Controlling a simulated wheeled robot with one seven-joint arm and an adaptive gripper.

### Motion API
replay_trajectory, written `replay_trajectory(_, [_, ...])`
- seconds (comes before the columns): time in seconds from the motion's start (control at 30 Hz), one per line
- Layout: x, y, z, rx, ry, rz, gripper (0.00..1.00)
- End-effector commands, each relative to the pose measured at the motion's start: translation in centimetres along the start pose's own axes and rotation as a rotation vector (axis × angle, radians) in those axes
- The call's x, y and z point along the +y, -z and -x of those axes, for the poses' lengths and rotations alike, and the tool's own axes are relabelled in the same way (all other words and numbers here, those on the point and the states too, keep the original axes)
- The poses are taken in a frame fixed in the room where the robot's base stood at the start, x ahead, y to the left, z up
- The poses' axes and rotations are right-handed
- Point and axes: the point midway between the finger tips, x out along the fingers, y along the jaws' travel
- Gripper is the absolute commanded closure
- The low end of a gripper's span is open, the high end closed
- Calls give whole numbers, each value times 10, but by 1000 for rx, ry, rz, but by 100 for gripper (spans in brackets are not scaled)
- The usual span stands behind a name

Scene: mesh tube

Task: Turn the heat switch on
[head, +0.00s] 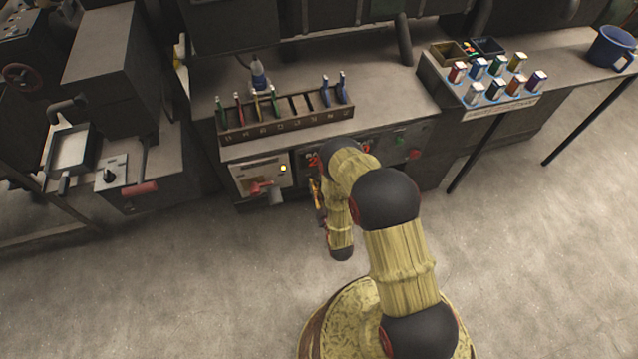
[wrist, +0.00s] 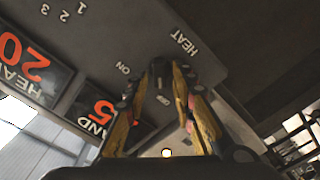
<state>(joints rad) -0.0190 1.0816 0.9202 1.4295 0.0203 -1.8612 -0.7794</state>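The heat switch (wrist: 160,84) appears as a small dark lever on a dark grey panel (wrist: 130,40) in the wrist view. White lettering around it reads HEAT and ON, with a small faint label beside it. My gripper (wrist: 168,70) has its two yellow fingers on either side of the switch, with a narrow gap between the tips. I cannot tell whether either finger touches the lever or which way it points. In the head view my gripper (head: 318,200) is low at the front of the bench console, partly behind my arm. The switch is hidden there.
The wrist view shows two displays with red digits, one reading 20 (wrist: 22,60) and one reading 5 (wrist: 102,112). In the head view a tool rack (head: 285,125) stands on the bench above a pale panel with a red handle (head: 262,187). The floor in front is clear.

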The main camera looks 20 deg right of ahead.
Motion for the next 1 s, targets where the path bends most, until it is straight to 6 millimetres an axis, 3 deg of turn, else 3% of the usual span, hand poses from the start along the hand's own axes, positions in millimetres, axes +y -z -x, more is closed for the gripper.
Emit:
replay_trajectory(0.37, [0, 0, 0, 0, 1, 0, 100])
replay_trajectory(0.67, [0, 0, 1, -1, 2, -39, 100])
replay_trajectory(1.0, [1, -1, 0, -1, 2, -261, 100])
